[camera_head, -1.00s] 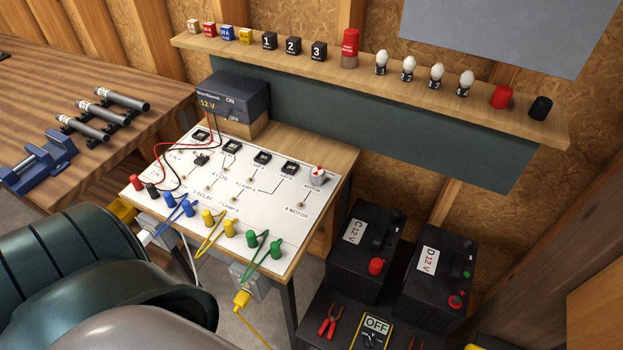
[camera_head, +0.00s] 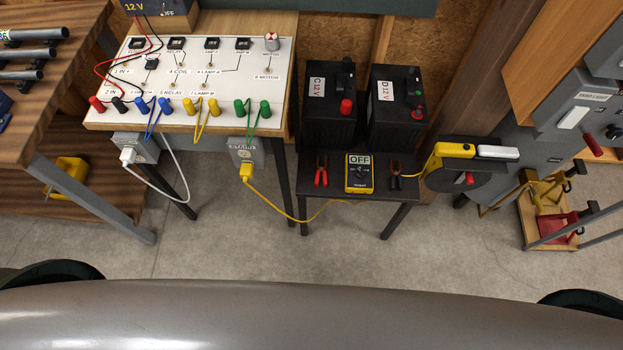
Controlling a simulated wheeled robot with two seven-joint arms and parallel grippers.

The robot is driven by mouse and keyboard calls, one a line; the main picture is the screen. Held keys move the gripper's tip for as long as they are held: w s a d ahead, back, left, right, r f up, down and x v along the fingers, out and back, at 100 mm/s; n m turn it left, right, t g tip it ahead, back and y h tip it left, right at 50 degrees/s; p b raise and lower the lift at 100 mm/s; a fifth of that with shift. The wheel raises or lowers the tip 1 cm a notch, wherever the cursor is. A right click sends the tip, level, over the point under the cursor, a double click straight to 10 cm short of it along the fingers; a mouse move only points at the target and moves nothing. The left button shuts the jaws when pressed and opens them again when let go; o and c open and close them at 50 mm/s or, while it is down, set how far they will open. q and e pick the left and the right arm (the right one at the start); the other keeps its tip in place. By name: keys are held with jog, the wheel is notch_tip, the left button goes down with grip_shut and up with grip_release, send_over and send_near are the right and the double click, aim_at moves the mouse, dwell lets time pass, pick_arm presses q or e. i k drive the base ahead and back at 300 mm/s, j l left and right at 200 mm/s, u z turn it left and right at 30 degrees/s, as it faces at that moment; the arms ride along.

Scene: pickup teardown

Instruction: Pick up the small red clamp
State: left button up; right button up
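A small red plier-like clamp (camera_head: 321,171) lies on the dark low table (camera_head: 345,209), left of the yellow multimeter (camera_head: 359,173). Farther right, a larger red clamp-like tool (camera_head: 558,228) sits low on a wooden stand (camera_head: 536,236), beside a yellow one (camera_head: 548,193). I cannot tell which red tool the task names. Neither of my grippers is in view; only parts of my body show along the bottom.
A white circuit board (camera_head: 215,112) on a bench is at left. A yellow cord (camera_head: 282,211) runs to the low table. The concrete floor in front is clear.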

aim_at(321, 170)
jog(key=l+u, duration=0.3)
jog(key=l, duration=0.7)
jog(key=k+l+u, duration=0.1)
jog(key=l+u, duration=0.25)
jog(key=l, duration=0.65)
